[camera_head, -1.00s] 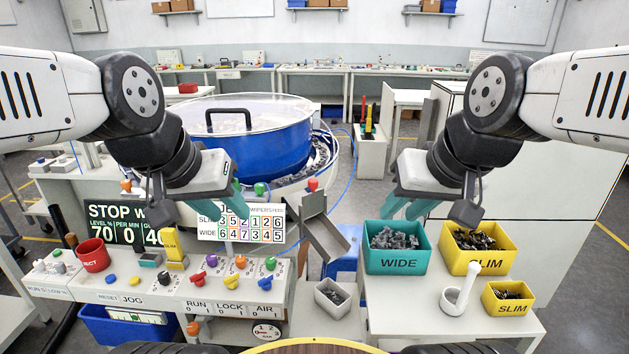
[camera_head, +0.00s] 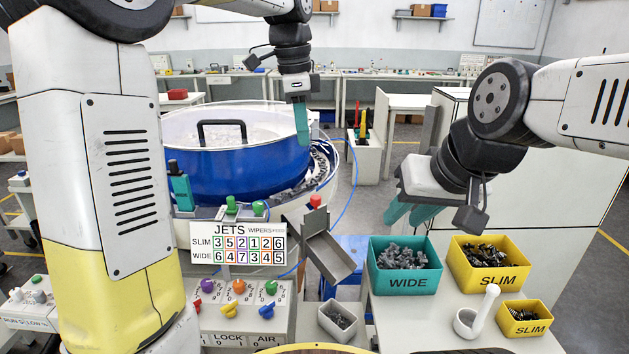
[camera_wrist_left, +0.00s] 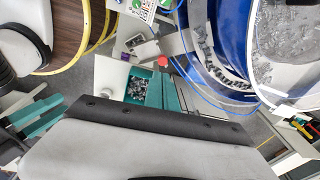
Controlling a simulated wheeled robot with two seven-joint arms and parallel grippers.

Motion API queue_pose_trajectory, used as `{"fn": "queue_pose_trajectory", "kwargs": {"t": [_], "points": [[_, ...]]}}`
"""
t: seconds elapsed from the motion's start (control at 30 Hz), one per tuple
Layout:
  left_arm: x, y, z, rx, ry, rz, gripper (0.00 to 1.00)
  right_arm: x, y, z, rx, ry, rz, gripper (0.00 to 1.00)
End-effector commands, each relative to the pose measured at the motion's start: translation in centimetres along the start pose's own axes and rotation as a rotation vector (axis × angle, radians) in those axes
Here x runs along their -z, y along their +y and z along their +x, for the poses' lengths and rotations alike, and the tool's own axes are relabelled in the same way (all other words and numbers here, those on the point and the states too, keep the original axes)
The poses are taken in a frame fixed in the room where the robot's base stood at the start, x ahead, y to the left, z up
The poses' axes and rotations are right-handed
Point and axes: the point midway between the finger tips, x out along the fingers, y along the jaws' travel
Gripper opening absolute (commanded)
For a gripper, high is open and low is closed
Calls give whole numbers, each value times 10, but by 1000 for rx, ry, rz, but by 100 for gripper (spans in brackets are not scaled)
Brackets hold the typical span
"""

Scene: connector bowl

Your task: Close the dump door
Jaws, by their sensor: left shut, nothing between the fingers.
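I cannot tell for sure which part is the dump door. A grey metal chute (camera_head: 330,257) slopes down at the front right of the blue bowl (camera_head: 235,172), beside a red-topped post (camera_head: 315,201). In the left wrist view a red knob (camera_wrist_left: 163,61) shows near the bowl's rim. My left gripper (camera_head: 301,125) is shut and empty, pointing down over the right side of the bowl, above and behind the chute. My right gripper (camera_head: 408,213) is open and empty, above the teal WIDE bin (camera_head: 407,283) and apart from it.
A yellow SLIM bin (camera_head: 488,280), a small yellow SLIM bin (camera_head: 522,330), a white mortar (camera_head: 467,322) and a small grey bin (camera_head: 337,322) stand near the chute. The JETS sign (camera_head: 238,243) stands in front of the bowl.

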Motion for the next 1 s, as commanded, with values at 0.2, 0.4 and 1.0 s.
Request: {"fn": "queue_pose_trajectory", "kwargs": {"t": [0.2, 0.4, 1.0], "points": [[13, -10, 10, -27, -17, 95, 0, 0, 0, 0, 0, 0, 0, 31], [12, -8, 38, -30, -18, 95, 0, 0, 0, 0, 0, 0, 0, 31], [10, -6, 140, -26, -15, 92, 0, 0, 0, 0, 0, 0, 0, 31]]}}
